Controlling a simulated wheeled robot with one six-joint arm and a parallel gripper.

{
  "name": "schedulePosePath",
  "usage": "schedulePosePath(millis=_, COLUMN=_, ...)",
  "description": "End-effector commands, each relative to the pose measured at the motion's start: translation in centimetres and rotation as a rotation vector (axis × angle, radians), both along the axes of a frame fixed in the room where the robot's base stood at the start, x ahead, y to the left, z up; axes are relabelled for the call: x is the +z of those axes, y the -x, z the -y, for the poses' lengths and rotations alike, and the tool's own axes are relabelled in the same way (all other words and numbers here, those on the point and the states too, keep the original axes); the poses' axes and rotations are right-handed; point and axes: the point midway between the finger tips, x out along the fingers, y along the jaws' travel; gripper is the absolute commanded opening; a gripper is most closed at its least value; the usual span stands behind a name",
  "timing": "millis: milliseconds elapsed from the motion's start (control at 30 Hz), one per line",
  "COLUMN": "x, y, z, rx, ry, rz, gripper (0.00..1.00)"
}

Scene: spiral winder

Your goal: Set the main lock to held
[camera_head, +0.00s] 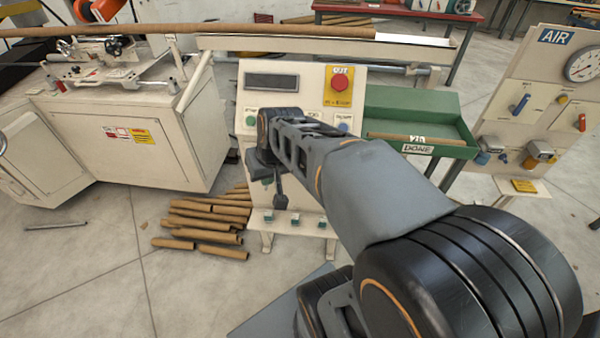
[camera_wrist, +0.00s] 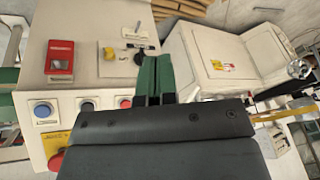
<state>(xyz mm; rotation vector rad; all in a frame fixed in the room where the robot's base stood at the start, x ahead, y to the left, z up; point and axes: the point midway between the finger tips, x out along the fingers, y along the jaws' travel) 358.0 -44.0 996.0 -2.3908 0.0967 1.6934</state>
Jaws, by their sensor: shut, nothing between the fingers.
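The white control console (camera_head: 257,95) stands in the middle of the head view. My arm covers much of its front. In the wrist view a pale plate on the console carries a yellow part (camera_wrist: 109,54) and a dark knob (camera_wrist: 140,57), with a small grey lever (camera_wrist: 137,30) near them. These may belong to the main lock, but I cannot read a label or its setting. My gripper (camera_wrist: 154,78) is shut and empty, its green fingers overlapping the plate's edge in the picture. I cannot tell whether they touch it. In the head view my gripper (camera_head: 280,200) points down before the console.
Brown tubes (camera_head: 205,225) lie on the floor. A green tray (camera_head: 440,105) and AIR panel (camera_head: 545,100) stand right.

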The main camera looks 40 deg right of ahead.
Motion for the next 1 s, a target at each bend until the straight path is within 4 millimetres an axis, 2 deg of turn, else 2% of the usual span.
schedulePosePath(millis=33, x=-3.1, y=-1.7, z=2.5, rx=-0.073, ry=-0.038, rz=0.007, gripper=0.00)
schedulePosePath(millis=100, x=-4.7, y=-3.8, z=5.7, rx=-0.158, ry=-0.084, rz=0.035, gripper=0.00)
schedulePosePath(millis=200, x=-6.9, y=-5.8, z=10.5, rx=-0.266, ry=-0.137, rz=0.078, gripper=0.00)
schedulePosePath(millis=300, x=-8.6, y=-6.9, z=14.8, rx=-0.353, ry=-0.171, rz=0.121, gripper=0.00)
schedulePosePath(millis=400, x=-9.6, y=-7.4, z=17.8, rx=-0.411, ry=-0.191, rz=0.150, gripper=0.00)
schedulePosePath(millis=567, x=-10.0, y=-7.6, z=19.7, rx=-0.447, ry=-0.202, rz=0.173, gripper=0.00)
schedulePosePath(millis=867, x=-9.9, y=-7.6, z=19.7, rx=-0.447, ry=-0.202, rz=0.173, gripper=0.00)
schedulePosePath(millis=1000, x=-10.7, y=-8.0, z=19.6, rx=-0.445, ry=-0.203, rz=0.171, gripper=0.00)
